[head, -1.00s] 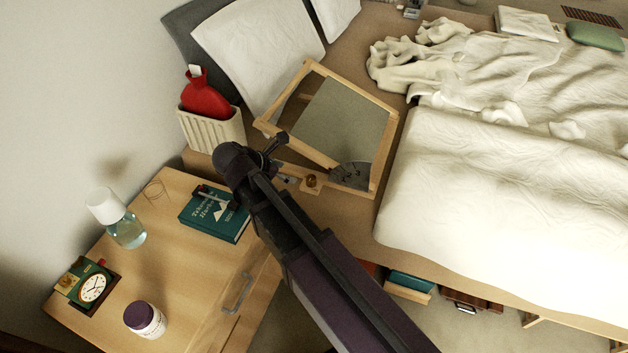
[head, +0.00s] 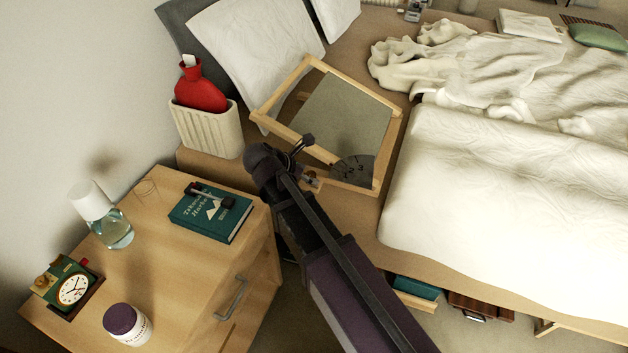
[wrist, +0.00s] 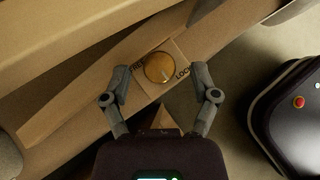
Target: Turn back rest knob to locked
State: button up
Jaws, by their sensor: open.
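The round brass-coloured back rest knob (wrist: 159,67) sits on a wooden plate between two printed labels. The right label reads LOCK; the left one is partly hidden and seems to read FREE. I cannot clearly tell which label the knob's mark points to. My gripper (wrist: 163,86) is open and empty, one finger on each side just below the knob in the wrist view, apparently not touching it. In the head view my gripper (head: 305,160) is at the lower corner of the wooden back rest frame (head: 388,150), largely covering the knob (head: 310,173).
The nightstand (head: 180,265) stands at left with a book (head: 212,212), a lamp-like bottle (head: 115,232), a clock (head: 72,289) and a jar (head: 128,323). A ribbed holder (head: 208,130) with a red hot-water bottle (head: 200,92) stands behind my gripper. White bedding (head: 500,190) lies right.

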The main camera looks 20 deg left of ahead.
jog(key=shift+b+x, duration=0.45)
jog(key=shift+x, duration=0.5)
jog(key=shift+c, duration=0.2)
